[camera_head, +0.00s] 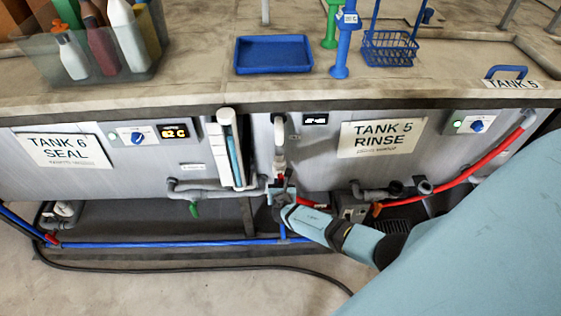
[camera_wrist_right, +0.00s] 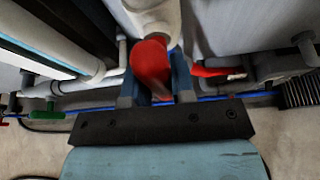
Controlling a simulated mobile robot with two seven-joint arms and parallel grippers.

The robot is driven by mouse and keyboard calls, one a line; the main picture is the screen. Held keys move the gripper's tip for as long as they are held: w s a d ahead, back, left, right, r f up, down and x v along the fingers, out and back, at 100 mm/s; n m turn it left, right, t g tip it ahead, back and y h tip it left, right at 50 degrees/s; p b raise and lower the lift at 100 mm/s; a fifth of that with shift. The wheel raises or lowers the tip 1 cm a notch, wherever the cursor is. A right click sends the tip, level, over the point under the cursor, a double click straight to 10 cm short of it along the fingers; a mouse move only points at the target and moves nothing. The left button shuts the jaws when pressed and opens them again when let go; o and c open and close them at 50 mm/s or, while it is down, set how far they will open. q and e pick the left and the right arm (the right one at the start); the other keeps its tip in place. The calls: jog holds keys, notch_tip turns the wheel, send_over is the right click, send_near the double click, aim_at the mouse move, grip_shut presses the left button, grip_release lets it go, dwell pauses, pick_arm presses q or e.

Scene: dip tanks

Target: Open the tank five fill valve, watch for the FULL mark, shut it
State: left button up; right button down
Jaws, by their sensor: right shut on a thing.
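The tank five front carries a white "TANK 5 RINSE" sign (camera_head: 382,138). A red valve handle (camera_wrist_right: 151,65) hangs below a white pipe fitting (camera_wrist_right: 152,18) in the right wrist view. My right gripper (camera_wrist_right: 154,82) is shut on this handle, with one finger on each side. In the head view my right gripper (camera_head: 281,188) reaches in low under the white pipe (camera_head: 280,150) and mostly hides the handle. A sight tube (camera_head: 233,150) with blue liquid stands left of that pipe. I cannot read a FULL mark on it. My left gripper is out of view.
Grey pipes with a green handle (camera_head: 194,208) lie left of the gripper. A red hose (camera_head: 480,165) runs at the right. A blue pipe (camera_head: 170,244) runs along the floor. A blue tray (camera_head: 273,55) and blue basket (camera_head: 388,48) stand on the ledge.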

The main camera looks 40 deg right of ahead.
dwell(0.7)
jog(key=c, duration=1)
grip_release()
jog(key=shift+o, duration=0.2)
jog(key=p+v, duration=0.1)
jog(key=v, duration=1.3)
jog(key=shift+w+a+p, duration=0.15)
jog(key=shift+w+p, duration=0.05)
jog(key=shift+p, duration=0.1)
jog(key=s+a+r+m+g+y, duration=0.1)
jog(key=s+a+m+y, duration=0.25)
jog(key=s+m, duration=0.3)
jog(key=s+a+m+g+y, duration=0.2)
jog(key=s+a+m, duration=0.25)
jog(key=m, duration=0.25)
jog(key=s+a+r+m+t+y, duration=0.2)
jog(key=s+r+m+y, duration=0.2)
jog(key=r+m, duration=0.6)
jog(key=s+m, duration=0.1)
jog(key=m, duration=0.2)
jog(key=shift+s, duration=0.35)
